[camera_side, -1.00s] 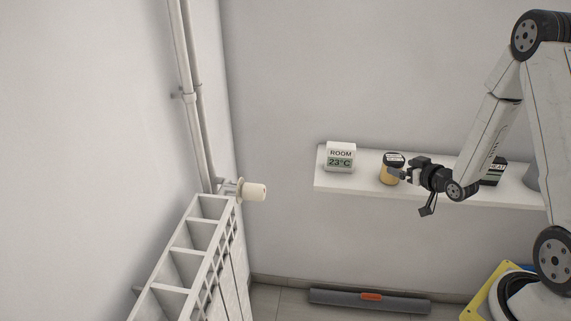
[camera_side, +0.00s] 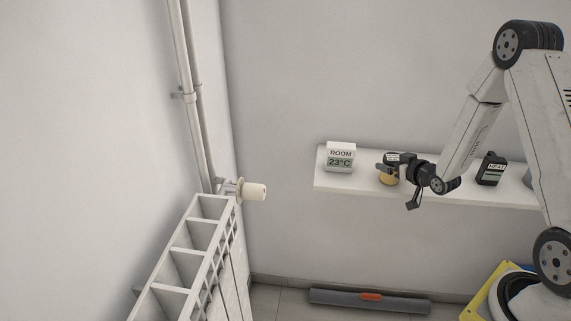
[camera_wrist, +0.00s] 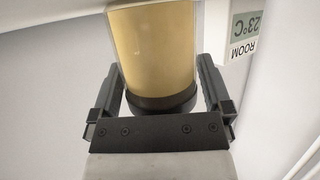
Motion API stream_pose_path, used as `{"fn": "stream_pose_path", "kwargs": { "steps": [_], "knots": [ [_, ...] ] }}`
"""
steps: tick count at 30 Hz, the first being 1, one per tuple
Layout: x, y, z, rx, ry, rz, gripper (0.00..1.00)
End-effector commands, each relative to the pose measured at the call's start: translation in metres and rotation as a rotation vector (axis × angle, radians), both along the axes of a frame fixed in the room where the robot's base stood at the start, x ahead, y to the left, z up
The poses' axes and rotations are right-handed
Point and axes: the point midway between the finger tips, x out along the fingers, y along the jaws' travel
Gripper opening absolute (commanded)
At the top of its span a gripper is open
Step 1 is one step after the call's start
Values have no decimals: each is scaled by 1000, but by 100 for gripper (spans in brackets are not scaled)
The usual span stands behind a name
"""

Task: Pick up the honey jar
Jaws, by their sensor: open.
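The honey jar is a small jar with amber contents and a black lid. It stands on the white wall shelf, and its amber body (camera_side: 388,179) shows below my gripper (camera_side: 382,169) in the side view. In the wrist view the jar (camera_wrist: 155,45) lies between my two open fingers (camera_wrist: 160,80), with its dark lid toward the gripper's palm. A gap shows between each finger and the jar. In the side view my gripper hides part of the jar's middle.
A room thermometer (camera_side: 340,157) reading 23°C stands on the shelf (camera_side: 330,184) left of the jar. A black and white "HEAT" box (camera_side: 491,169) stands to the right. A radiator (camera_side: 190,262) with a cream valve knob (camera_side: 254,191) is at the left.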

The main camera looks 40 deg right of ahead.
Motion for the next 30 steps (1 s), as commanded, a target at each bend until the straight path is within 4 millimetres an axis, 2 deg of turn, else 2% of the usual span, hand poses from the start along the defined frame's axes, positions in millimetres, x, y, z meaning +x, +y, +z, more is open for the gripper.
{"fn": "stream_pose_path", "kwargs": {
  "steps": [1, 10, 22, 30],
  "knots": [
    [0, 0, 0, 0, 0, 0, 100],
    [0, 0, 0, 0, 0, 0, 5],
    [1, 0, 5, -2, -4, 0, 5],
    [1, 0, 22, -3, -5, 1, 5]
  ]
}}
